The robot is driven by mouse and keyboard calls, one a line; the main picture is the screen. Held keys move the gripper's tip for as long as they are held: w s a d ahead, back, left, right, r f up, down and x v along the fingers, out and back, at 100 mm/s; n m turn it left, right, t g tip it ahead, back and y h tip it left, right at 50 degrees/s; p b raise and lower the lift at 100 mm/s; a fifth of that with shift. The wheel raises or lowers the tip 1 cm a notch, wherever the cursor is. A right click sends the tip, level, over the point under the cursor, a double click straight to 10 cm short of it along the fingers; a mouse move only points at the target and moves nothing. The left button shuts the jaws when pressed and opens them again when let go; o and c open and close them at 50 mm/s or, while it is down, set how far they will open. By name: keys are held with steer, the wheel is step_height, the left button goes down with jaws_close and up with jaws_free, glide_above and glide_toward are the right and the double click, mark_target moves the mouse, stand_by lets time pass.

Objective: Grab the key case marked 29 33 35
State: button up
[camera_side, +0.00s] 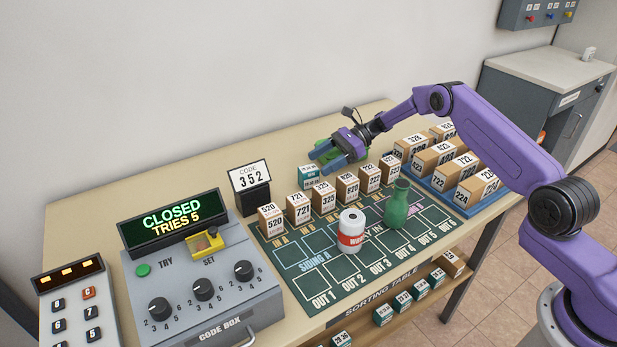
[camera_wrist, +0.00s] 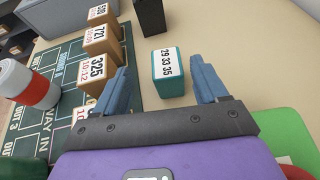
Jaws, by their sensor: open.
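The key case (camera_wrist: 168,87) is a small teal block with a white label reading 29 33 35. In the wrist view it stands on the table beyond and between my fingertips, with a gap on both sides. In the side view the key case (camera_side: 308,180) stands on the table behind the row of small boxes. My gripper (camera_side: 330,158) is open and empty, above and just right of the case. Its blue fingers (camera_wrist: 160,75) point toward the case in the wrist view.
A row of numbered cardboard boxes (camera_side: 323,198) stands close in front of the case. The code sign (camera_side: 250,180) is to its left. A green object (camera_wrist: 285,135) lies beside my gripper. A white jar (camera_side: 351,232) and green vase (camera_side: 397,207) stand on the mat.

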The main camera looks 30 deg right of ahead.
mark_target(307, 168)
steer(key=shift+w+x, duration=0.2)
steer(key=shift+x, duration=1.15)
steer(key=shift+w+x, duration=0.15)
steer(key=shift+x, duration=1.2)
steer(key=shift+f, duration=0.1)
steer(key=c, duration=1.1)
